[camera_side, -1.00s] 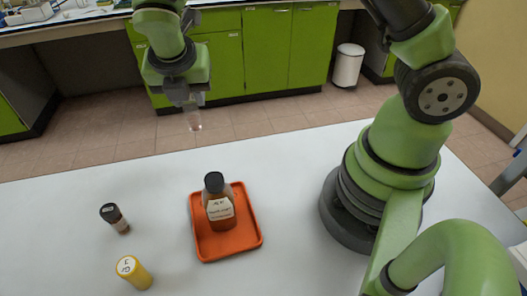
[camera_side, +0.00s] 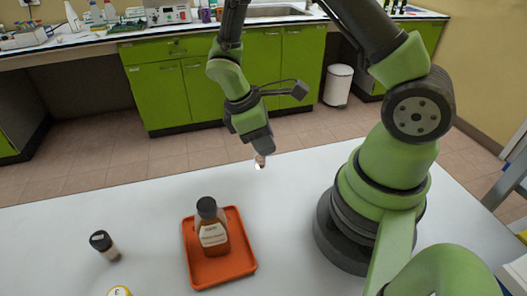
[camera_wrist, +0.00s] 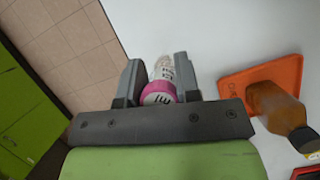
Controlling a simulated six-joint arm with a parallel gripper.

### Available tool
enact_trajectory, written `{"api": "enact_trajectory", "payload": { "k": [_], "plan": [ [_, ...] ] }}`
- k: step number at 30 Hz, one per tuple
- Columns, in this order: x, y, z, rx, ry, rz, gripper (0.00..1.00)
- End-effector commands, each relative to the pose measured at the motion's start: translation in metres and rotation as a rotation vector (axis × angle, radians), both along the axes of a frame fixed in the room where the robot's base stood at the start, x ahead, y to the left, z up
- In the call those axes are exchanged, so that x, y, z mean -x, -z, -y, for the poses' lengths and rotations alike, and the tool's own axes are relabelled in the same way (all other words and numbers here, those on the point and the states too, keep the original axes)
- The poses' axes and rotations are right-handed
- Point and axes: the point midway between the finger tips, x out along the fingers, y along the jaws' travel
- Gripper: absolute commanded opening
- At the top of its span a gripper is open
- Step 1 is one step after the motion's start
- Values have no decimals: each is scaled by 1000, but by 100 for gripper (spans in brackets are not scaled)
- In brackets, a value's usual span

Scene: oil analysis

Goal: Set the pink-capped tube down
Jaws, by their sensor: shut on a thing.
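The pink-capped tube (camera_wrist: 160,92) is between the two fingers of my gripper (camera_wrist: 157,80), which is shut on it. In the wrist view its pink cap faces the camera and its clear, labelled body points away, over the white table near its edge. In the side view my gripper (camera_side: 261,150) is above the table's far edge, and only a small pale end of the tube (camera_side: 259,162) shows below it. I cannot tell its exact height above the surface.
An orange tray (camera_side: 222,270) holds a brown bottle (camera_side: 212,234) with a black cap. A dark-capped vial (camera_side: 104,246) and a yellow-capped container (camera_side: 119,291) stand to its left. The white table (camera_side: 290,200) is clear between the tray and my base.

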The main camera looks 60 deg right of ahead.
Motion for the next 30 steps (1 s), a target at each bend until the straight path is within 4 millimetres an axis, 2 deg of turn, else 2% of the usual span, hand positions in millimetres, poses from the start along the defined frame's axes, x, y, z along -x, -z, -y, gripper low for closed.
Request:
{"api": "enact_trajectory", "payload": {
  "k": [3,6,18,19,21,22,30],
  "plan": [
    [1,20,0,0,-2,-6,8],
    [0,30,0,-1,-1,-3,8],
    [0,35,0,-1,-3,-1,8],
    [0,34,0,0,-2,1,37],
    [0,34,0,0,-2,1,53],
    [0,34,0,0,-2,1,56],
    [0,33,0,0,-2,1,56]
  ]
}}
